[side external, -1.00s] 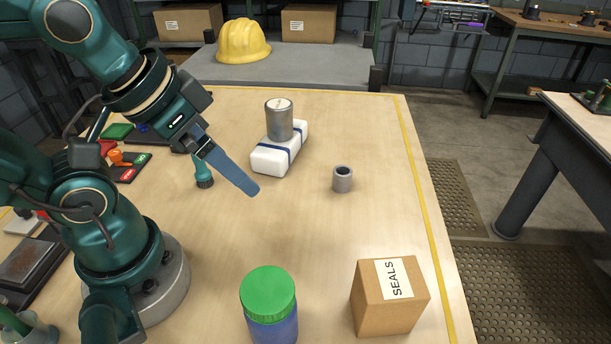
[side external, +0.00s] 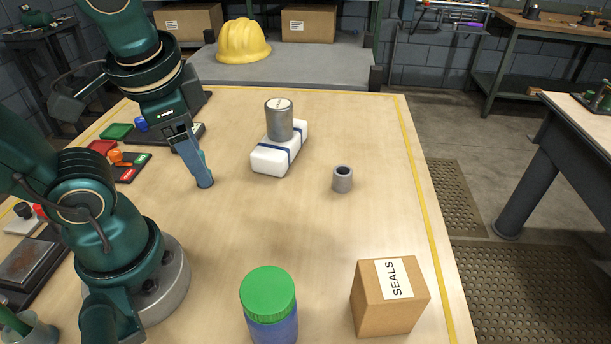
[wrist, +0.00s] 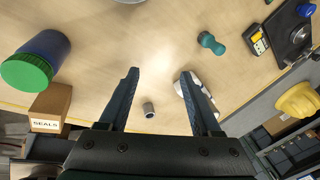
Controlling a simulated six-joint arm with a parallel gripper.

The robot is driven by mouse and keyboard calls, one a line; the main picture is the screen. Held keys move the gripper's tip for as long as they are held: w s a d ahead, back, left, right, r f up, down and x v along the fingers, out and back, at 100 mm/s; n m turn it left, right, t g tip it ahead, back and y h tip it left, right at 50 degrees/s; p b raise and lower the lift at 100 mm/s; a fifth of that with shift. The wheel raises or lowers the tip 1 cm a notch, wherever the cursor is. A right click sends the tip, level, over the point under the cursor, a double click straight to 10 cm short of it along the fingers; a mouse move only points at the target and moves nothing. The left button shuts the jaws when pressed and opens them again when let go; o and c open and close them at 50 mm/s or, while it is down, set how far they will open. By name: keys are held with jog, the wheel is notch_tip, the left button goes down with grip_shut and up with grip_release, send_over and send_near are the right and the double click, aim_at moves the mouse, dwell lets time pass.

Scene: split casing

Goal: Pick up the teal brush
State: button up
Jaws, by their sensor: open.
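The teal brush (wrist: 211,43) is on the wooden table in the wrist view, above and to the right of my fingertips, with a gap of bare table between. In the side view it is almost wholly hidden behind my fingers. My gripper (wrist: 160,73) is open, with nothing between its two fingers. In the side view my gripper (side external: 203,181) points down over the left part of the table, in line with the brush. I cannot tell its height above the table from there.
A white block (side external: 270,159) with a blue band carries a metal cylinder (side external: 279,121). A grey ring (side external: 342,180), a green-lidded jar (side external: 268,295) and a SEALS box (side external: 385,305) stand to the right. A tray of coloured parts (side external: 130,168) lies left. The middle of the table is clear.

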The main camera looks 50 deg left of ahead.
jog(key=s+a+f+m+g+y, duration=0.1)
jog(key=s+a+m+g+y, duration=0.25)
jog(key=a+m+y, duration=0.55)
jog(key=w+a+r+m+t+y, duration=0.5)
jog(key=w+m+y, duration=0.15)
jog(key=m, duration=0.25)
jog(key=shift+t+h, duration=0.25)
jog(key=f, duration=1.1)
jog(key=w+f, duration=0.1)
jog(key=f, duration=0.5)
jog(key=shift+f, duration=0.35)
jog(key=shift+x, duration=2.5)
grip_shut()
